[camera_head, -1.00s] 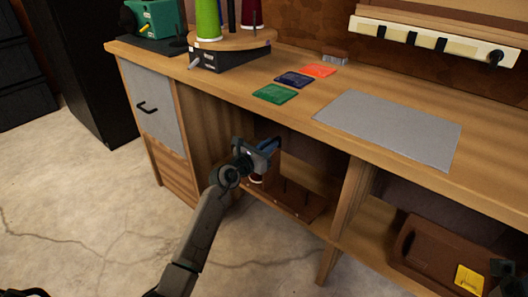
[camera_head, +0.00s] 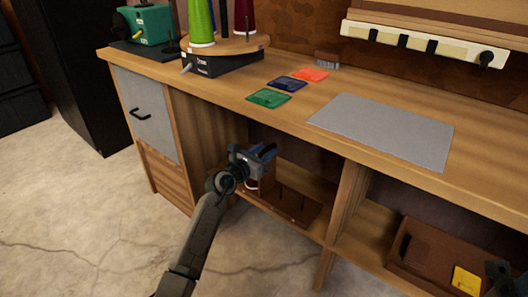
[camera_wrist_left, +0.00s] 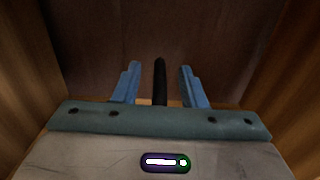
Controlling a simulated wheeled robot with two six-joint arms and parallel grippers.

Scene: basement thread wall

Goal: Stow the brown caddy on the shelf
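A low brown rack with dark upright pegs (camera_head: 290,205) stands in the left bay under the bench; I cannot tell whether this is the caddy. A brown box with a cut-out and a yellow label (camera_head: 428,258) sits in the right bay. My left gripper (camera_head: 266,152) is at the mouth of the left bay, above the rack. In the left wrist view its blue fingers (camera_wrist_left: 160,85) are apart, with a dark upright rod (camera_wrist_left: 160,80) between them and gaps on both sides. A red and white item below it is mostly hidden. Part of my right gripper (camera_head: 500,275) shows at the lower right edge.
The wooden bench top (camera_head: 225,95) overhangs the bays, and an upright divider (camera_head: 345,205) separates them. On top are a spool stand (camera_head: 215,65), coloured squares (camera_head: 288,83) and a grey mat (camera_head: 385,130). The floor in front is clear.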

